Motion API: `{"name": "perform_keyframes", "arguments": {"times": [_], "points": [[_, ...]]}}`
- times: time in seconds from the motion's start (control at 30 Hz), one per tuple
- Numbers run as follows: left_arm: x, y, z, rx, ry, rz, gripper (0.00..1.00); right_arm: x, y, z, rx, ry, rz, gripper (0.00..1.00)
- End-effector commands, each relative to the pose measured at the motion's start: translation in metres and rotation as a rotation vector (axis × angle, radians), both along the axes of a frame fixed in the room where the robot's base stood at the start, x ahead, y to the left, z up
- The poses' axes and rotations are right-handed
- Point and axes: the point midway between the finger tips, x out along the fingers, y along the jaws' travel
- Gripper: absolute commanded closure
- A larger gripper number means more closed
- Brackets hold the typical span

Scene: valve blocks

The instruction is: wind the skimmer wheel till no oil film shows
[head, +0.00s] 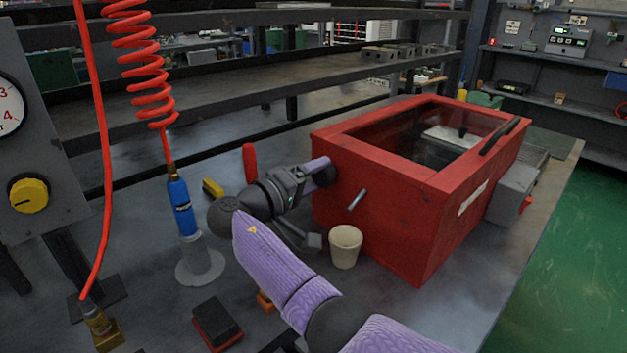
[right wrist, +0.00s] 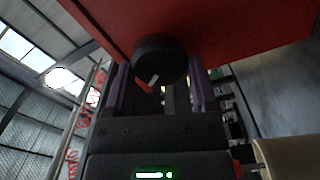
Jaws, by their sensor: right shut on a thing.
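The red tank (head: 380,205) stands on the grey bench, with a framed window in its top. The dark inside shows through the glass, but I cannot tell whether an oil film lies there. The black skimmer wheel (head: 328,176) is on the tank's near left side, partly hidden by my gripper. In the right wrist view the wheel (right wrist: 160,58) is round with a short white mark on its face. My right gripper (head: 318,168) is shut on the wheel, a purple finger (right wrist: 199,88) on either side of it. My left gripper is not in view.
A beige cup (head: 345,247) stands below a short grey spout (head: 357,199) on the tank. A blue air tool (head: 182,208) on a red coiled hose, a dark block (head: 217,322) and a yellow piece (head: 213,188) are to the left. A grey box (head: 515,192) is on the tank's right side.

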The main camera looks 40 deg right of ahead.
Motion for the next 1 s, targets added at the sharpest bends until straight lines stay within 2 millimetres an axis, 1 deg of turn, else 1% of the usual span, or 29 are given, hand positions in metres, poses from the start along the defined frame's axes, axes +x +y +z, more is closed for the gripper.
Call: {"name": "perform_keyframes", "arguments": {"times": [0.03,0.6,0.63,0.67,0.7,0.73,0.77,0.93,1.0], "points": [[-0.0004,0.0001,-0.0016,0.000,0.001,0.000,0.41,-0.0001,0.0004,-0.0028,0.005,-0.007,-0.001,0.86],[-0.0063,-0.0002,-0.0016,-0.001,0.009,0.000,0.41,-0.0002,0.0005,-0.0021,0.007,-0.033,0.000,0.86],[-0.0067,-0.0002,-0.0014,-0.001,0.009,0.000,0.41,-0.0002,0.0005,-0.0021,0.007,-0.033,0.000,0.23],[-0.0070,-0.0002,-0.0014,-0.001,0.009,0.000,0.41,-0.0002,0.0005,-0.0021,0.007,-0.033,0.000,0.16],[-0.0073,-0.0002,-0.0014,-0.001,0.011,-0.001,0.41,-0.0002,0.0005,-0.0020,0.007,-0.033,0.000,0.08],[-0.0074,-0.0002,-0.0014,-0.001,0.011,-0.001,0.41,-0.0001,0.0004,-0.0017,0.007,-0.033,0.000,0.01],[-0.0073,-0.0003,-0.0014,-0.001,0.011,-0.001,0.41,-0.0002,0.0004,-0.0016,0.006,-0.034,-0.001,0.00],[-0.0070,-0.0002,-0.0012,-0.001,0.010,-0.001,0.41,-0.0001,0.0004,-0.0009,0.005,-0.035,0.000,0.00],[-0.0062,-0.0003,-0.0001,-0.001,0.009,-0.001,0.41,-0.0001,0.0042,-0.0003,0.006,-0.035,0.001,0.00]]}}
